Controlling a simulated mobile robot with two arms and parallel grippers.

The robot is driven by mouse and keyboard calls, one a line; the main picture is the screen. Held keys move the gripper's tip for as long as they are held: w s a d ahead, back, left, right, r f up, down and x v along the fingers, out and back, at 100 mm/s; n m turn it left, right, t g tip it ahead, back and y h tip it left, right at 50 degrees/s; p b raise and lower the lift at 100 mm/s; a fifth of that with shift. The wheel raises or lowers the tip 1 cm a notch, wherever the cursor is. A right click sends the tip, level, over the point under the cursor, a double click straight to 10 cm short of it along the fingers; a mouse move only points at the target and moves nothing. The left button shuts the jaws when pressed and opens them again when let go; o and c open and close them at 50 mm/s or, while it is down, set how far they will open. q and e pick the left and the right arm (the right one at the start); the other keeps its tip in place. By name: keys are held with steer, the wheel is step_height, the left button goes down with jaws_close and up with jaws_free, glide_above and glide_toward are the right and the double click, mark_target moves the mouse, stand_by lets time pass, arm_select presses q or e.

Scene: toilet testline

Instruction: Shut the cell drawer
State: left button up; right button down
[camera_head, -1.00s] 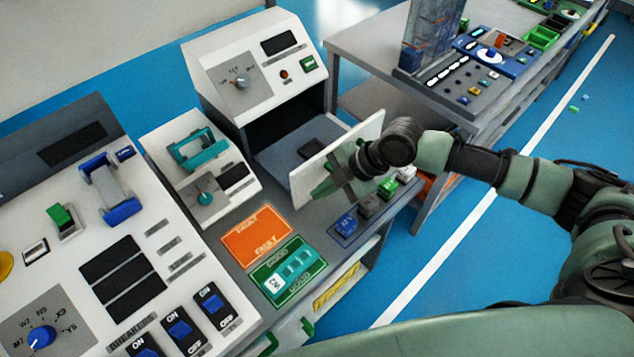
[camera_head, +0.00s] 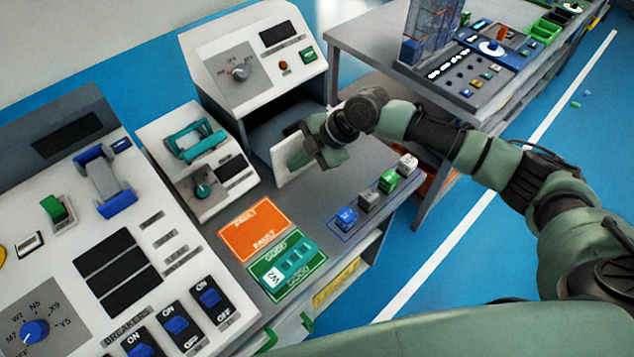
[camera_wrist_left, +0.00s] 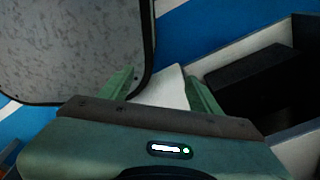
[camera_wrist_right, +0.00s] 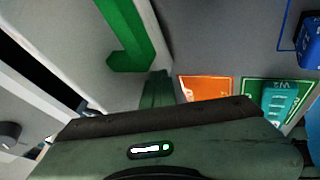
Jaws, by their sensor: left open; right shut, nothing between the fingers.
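The cell drawer has a white front (camera_head: 292,170) and a grey tray (camera_head: 272,130), part of which shows in the opening of the white tester box (camera_head: 222,50). The front stands a little out from the box. My right gripper (camera_head: 306,152) is at the drawer front, shut with nothing in it, and covers part of the front. In the right wrist view, its closed fingers (camera_wrist_right: 157,88) are close to the green drawer handle (camera_wrist_right: 130,40); contact is unclear. My left gripper (camera_wrist_left: 162,92) is open and empty in the left wrist view, and out of the head view.
Several coloured cells (camera_head: 368,200) stand in a row at the bench's right edge. An orange FAULT mat (camera_head: 253,228) and a green GOOD mat (camera_head: 262,283), with a teal cell on it, lie in front. A teal-handled device (camera_head: 197,140) stands left of the box.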

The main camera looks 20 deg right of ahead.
steer(key=b, duration=0.6)
glide_above(267, 152)
steer(key=s, duration=0.1)
steer(key=shift+s+d+f, duration=0.15)
steer(key=shift+s+f, duration=0.05)
steer(key=shift+w+a+r, duration=0.1)
steer(key=shift+w+a, duration=0.15)
steer(key=shift+w, duration=0.3)
steer(key=shift+w+r, duration=0.1)
steer(key=shift+r, duration=0.15)
steer(key=shift+r, duration=0.1)
